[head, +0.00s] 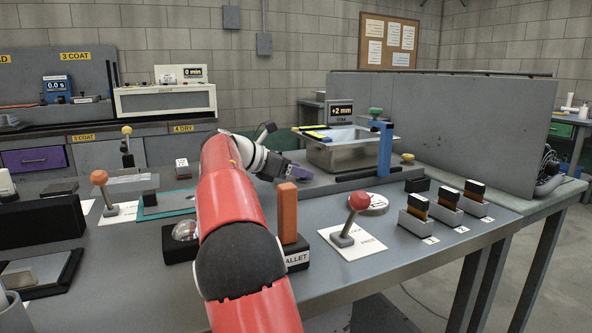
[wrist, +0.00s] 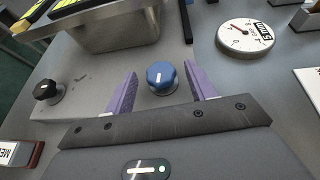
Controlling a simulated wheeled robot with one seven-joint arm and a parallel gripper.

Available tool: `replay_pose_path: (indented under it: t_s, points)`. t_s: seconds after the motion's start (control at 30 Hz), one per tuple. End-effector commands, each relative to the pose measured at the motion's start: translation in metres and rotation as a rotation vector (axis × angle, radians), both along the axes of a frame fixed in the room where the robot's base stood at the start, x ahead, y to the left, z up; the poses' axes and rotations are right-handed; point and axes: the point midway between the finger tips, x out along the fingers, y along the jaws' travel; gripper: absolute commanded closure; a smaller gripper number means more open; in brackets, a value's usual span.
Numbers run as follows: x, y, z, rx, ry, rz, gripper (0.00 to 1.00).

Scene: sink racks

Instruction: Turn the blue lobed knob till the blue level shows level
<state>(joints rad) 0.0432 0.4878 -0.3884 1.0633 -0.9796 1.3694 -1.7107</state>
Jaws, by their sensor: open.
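The blue lobed knob (wrist: 162,78) shows in the wrist view with a white mark on its top. My gripper (wrist: 160,70) is open, with one purple finger on each side of the knob and a visible gap to each. In the head view my gripper (head: 290,168) is low in front of the metal sink, and the knob is hidden there. A display (head: 341,111) above the sink reads +2 mm. A blue upright (head: 385,150) stands at the sink's right. I cannot make out for sure which part is the blue level.
A black knob (wrist: 47,90) stands left of my gripper, and a round white dial (wrist: 249,37) lies to the right. The metal sink (wrist: 110,35) is just beyond. A red-topped lever (head: 358,200) and an orange block (head: 287,212) stand nearer on the bench.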

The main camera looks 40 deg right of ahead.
Motion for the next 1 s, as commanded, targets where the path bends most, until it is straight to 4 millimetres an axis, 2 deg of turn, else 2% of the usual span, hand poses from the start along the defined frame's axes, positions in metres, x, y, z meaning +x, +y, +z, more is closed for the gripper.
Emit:
replay_pose_path:
  t_s: [0.17, 0.4, 0.6, 1.0]
  points:
    - [0.002, 0.009, 0.004, 0.000, -0.001, 0.002, 0.45]
    - [0.007, 0.046, 0.019, 0.000, -0.002, 0.003, 0.45]
    - [0.010, 0.068, 0.028, 0.000, 0.000, 0.001, 0.45]
    - [0.011, 0.073, 0.030, -0.001, -0.004, 0.000, 0.45]
